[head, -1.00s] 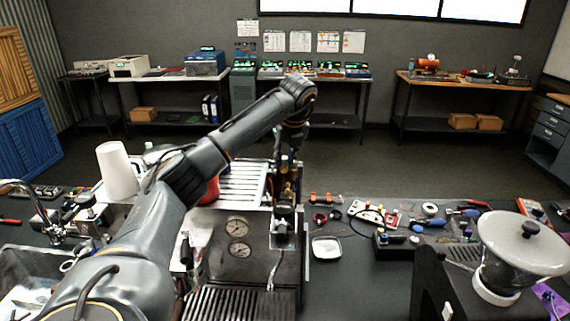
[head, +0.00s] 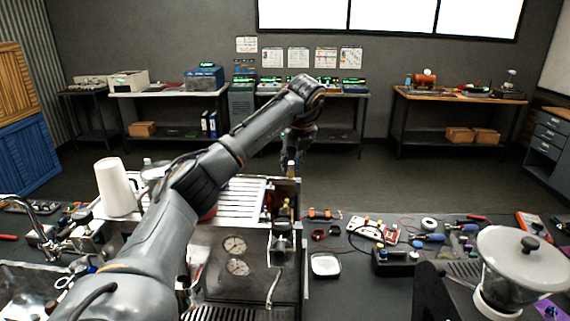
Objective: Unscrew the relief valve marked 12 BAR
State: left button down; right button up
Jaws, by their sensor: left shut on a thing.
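The espresso machine (head: 222,258) stands on the bench with its open right-hand section (head: 284,190) showing small brass fittings (head: 284,211). My left gripper (head: 291,162) points down above the back of that section. It is shut on a small brass-coloured piece, probably a relief valve (head: 291,172), which appears held above the fittings. The piece is too small for me to read any 12 BAR mark, and the jaws partly hide it. My right gripper is not in view.
A white dish (head: 325,265), a red-and-white board (head: 374,229) and hand tools lie on the bench to the right. A lidded glass hopper (head: 510,262) stands at the front right. A white cup stack (head: 117,187) stands left, near the tap (head: 40,215).

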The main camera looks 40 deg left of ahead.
pick_arm(q)
jog(key=w+d+r, duration=0.1)
jog(key=w+d, duration=0.4)
jog(key=w, duration=0.3)
jog(key=shift+d+r, duration=0.25)
jog(key=shift+r, duration=0.15)
jog(key=shift+s+f, duration=0.1)
jog(key=shift+s, duration=0.05)
